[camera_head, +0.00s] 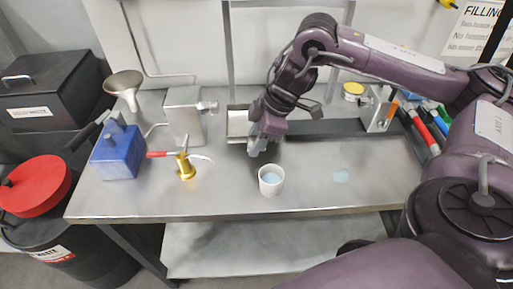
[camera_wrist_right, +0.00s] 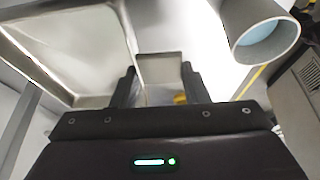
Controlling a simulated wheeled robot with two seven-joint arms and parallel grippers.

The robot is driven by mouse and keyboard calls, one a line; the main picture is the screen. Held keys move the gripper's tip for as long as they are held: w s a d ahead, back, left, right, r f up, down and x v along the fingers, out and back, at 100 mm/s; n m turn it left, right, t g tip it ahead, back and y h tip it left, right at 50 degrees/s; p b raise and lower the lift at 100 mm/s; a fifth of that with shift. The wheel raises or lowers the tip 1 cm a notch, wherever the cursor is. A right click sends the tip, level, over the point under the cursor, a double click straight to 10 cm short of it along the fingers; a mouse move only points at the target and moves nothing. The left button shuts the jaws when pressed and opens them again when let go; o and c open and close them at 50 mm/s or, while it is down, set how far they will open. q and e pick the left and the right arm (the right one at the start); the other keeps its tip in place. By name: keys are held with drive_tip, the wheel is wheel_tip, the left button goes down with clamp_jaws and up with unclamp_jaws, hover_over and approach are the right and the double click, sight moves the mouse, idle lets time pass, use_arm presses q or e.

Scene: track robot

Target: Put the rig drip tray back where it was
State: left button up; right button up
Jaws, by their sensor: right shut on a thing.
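The rig drip tray (camera_head: 238,122) is a shallow, pale metal tray at the back middle of the bench, beside a dark rail. In the right wrist view the tray (camera_wrist_right: 75,42) fills the upper left, its rim running down toward my fingers. My right gripper (camera_head: 258,148) is at the tray's near right side, pointing down, shut on the tray; the exact contact is partly hidden in the head view. The right wrist view shows the fingers (camera_wrist_right: 158,88) at the tray's edge. My left gripper is not in view.
A white cup of pale blue liquid (camera_head: 270,181) stands close in front of my right gripper. A brass fitting with a red handle (camera_head: 185,165), a blue can (camera_head: 118,152) and a metal box (camera_head: 184,115) stand left. A light blue patch (camera_head: 341,175) lies on the right bench.

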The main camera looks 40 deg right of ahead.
drive_tip(key=shift+f, duration=1.6)
drive_tip(key=shift+f, duration=0.15)
drive_tip(key=o, duration=1.2)
drive_tip(key=shift+r, duration=0.25)
drive_tip(key=p+v, duration=0.2)
drive_tip(key=v, duration=1)
